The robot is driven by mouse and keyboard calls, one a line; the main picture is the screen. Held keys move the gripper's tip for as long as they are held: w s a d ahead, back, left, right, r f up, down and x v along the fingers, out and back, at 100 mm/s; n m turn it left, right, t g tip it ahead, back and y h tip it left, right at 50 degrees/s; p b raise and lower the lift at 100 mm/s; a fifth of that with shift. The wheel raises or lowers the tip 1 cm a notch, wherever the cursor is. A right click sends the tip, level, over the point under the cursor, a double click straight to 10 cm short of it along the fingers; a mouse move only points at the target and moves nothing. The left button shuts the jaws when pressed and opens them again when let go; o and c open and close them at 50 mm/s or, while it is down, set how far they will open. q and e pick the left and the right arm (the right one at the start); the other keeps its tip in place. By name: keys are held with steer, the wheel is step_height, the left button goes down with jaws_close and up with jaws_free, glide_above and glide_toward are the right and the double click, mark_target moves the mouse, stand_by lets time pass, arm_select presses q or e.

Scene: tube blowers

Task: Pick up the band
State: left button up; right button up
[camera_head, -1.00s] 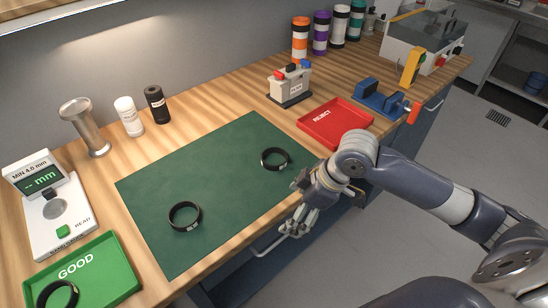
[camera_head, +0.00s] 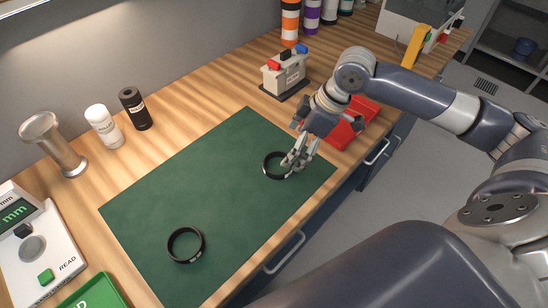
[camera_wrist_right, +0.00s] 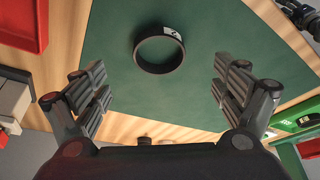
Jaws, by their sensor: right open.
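A black band (camera_head: 266,168) lies on the green mat (camera_head: 150,205), towards its right end. A second black band (camera_head: 186,260) lies near the mat's front left. My right gripper (camera_head: 297,160) is open and low over the first band's right side, its fingers covering part of it in the head view. In the right wrist view, a black band (camera_wrist_right: 158,69) with a white label lies on the mat, ahead of and between the spread fingers of my right gripper (camera_wrist_right: 164,92). Nothing is between the fingertips. My left gripper is out of view.
A red tray (camera_head: 340,137) sits right of the mat, partly behind my right arm. A grey device (camera_head: 284,76) with coloured knobs stands behind it. A gauge (camera_head: 62,268) and a green tray (camera_head: 98,294) are at the left. The mat's middle is clear.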

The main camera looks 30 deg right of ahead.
mark_target(275, 167)
steer(key=x, duration=0.2)
steer(key=shift+s+a+f, duration=0.15)
steer(key=shift+a+f, duration=0.05)
steer(key=shift+f, duration=0.1)
steer(key=shift+a+f, duration=0.15)
steer(key=shift+f, duration=0.15)
steer(key=x, duration=0.2)
steer(key=w+p+x, duration=0.1)
steer(key=x, duration=0.1)
steer(key=shift+w+a+f, duration=0.1)
steer(key=shift+f, duration=0.15)
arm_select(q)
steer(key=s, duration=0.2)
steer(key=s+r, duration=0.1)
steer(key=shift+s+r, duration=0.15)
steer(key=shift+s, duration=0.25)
arm_select(e)
steer(key=c, duration=1.1)
